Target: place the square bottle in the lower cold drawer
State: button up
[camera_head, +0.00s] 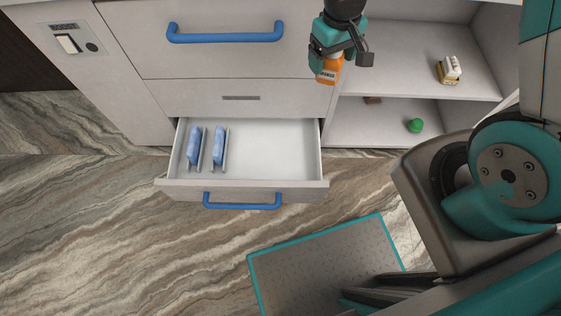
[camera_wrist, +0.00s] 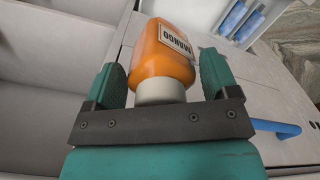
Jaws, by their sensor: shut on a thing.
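My gripper (camera_head: 339,50) is shut on an orange square bottle (camera_head: 328,70) with a white cap and a "MANGO" label. The bottle also shows between the fingers in the wrist view (camera_wrist: 162,55), cap toward the palm. The gripper holds it in the air, up and to the right of the open lower drawer. The lower cold drawer (camera_head: 290,183) is pulled out, with a blue handle (camera_head: 242,206) on its front. Two blue packs (camera_head: 194,146) stand on edge at its left side; the rest of its floor is bare.
A closed upper drawer with a blue handle (camera_head: 225,38) is above. Open shelves at the right hold a small yellow-and-white item (camera_head: 449,70), a green object (camera_head: 416,125) and a brown item (camera_head: 373,100). A teal-edged grey mat (camera_head: 320,275) lies on the floor.

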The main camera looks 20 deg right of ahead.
jog(key=a+f+n+b, duration=0.1)
jog(key=a+f+b, duration=0.1)
jog(key=f+b, duration=1.2)
jog(key=a+f+n+b, duration=0.1)
jog(key=f+b, duration=1.4)
jog(key=f, duration=0.4)
jog(key=s+a+f+n+b, duration=0.1)
jog(key=a+f+b, duration=0.1)
jog(key=f+b, duration=1.2)
jog(key=shift+a+f+b, duration=0.15)
jog(key=shift+a+f, duration=0.05)
jog(key=shift+f, duration=0.4)
jog(key=shift+a+f+b, duration=0.15)
jog(key=shift+f, duration=0.4)
jog(key=shift+r, duration=0.15)
jog(key=o, duration=0.9)
